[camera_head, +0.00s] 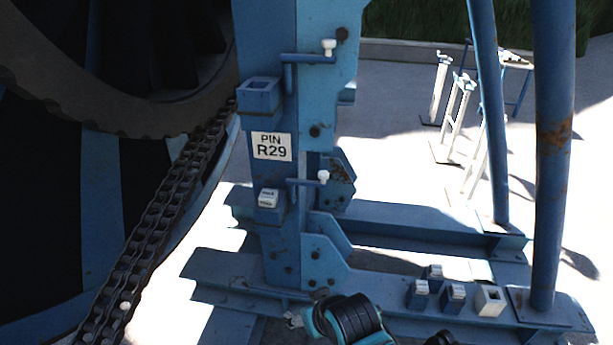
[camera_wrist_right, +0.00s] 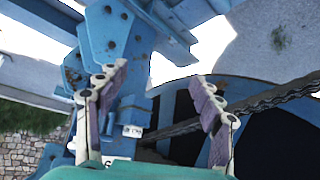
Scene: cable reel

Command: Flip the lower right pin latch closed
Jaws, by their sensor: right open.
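The lower right pin latch (camera_head: 305,182) is a blue handle with a white knob (camera_head: 323,177), on the blue post below the "PIN R29" label (camera_head: 271,146). The handle points sideways to the right. My right gripper (camera_wrist_right: 158,73) is open and empty in the wrist view, its fingers spread before the blue post (camera_wrist_right: 125,85). In the head view my right wrist (camera_head: 350,318) is at the bottom, below the latch and apart from it. I cannot make out the latch clearly in the wrist view. My left gripper is not in view.
An upper latch (camera_head: 308,57) with a white knob sits higher on the post. A chain (camera_head: 160,215) and the dark reel (camera_head: 60,180) are on the left. Small blocks (camera_head: 455,296) stand on the base frame at lower right, near blue poles (camera_head: 553,150).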

